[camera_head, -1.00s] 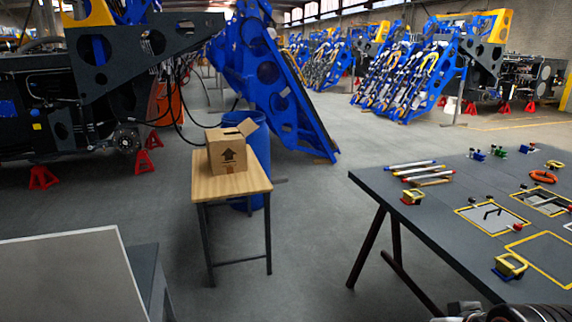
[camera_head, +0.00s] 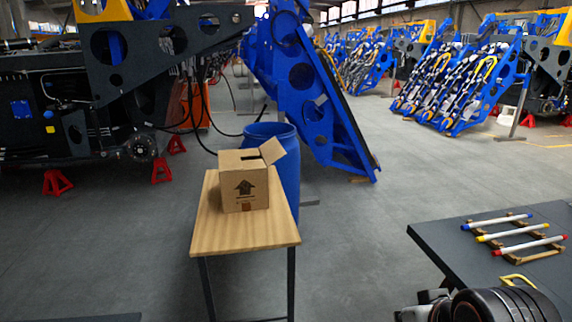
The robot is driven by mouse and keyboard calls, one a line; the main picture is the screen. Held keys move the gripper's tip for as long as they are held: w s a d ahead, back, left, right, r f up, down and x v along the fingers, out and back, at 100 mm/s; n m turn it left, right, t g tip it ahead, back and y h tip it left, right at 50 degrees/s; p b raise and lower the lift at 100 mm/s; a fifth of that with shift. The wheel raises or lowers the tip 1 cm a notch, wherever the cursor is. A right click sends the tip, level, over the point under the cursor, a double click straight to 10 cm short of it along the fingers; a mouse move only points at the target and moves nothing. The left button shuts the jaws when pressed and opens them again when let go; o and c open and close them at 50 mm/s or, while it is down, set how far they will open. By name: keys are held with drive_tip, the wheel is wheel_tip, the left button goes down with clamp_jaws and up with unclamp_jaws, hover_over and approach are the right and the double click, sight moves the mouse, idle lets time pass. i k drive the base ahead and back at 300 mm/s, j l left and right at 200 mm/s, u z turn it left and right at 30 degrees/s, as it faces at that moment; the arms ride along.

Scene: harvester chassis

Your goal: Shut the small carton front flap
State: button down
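The small brown carton (camera_head: 244,190) stands upright on the wooden-topped small table (camera_head: 230,236), with a dark arrow printed on the side facing me. One flap (camera_head: 272,151) stands up and tilts outward at the carton's right top edge. The rest of the top looks mostly covered, with a dark gap beside the raised flap. I cannot tell which flap counts as the front one. Dark rounded parts of my arm show at the bottom right, well apart from the carton. My gripper's fingers are not visible.
A blue barrel (camera_head: 286,168) stands right behind the carton. A dark table (camera_head: 452,238) at right holds a rack of coloured tubes (camera_head: 515,234). Blue leaning frames and a dark machine on red stands (camera_head: 57,182) are behind. Floor between the tables is clear.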

sight(272, 150)
drive_tip(key=i+l+u, duration=0.4)
drive_tip(key=i+l, duration=0.25)
drive_tip(key=i, duration=0.25)
drive_tip(key=i+l+u, duration=0.45)
drive_tip(key=i+l, duration=0.4)
drive_tip(key=i+z, duration=0.25)
drive_tip(key=i, duration=0.25)
drive_tip(key=i+j+z, duration=0.2)
drive_tip(key=i, duration=0.3)
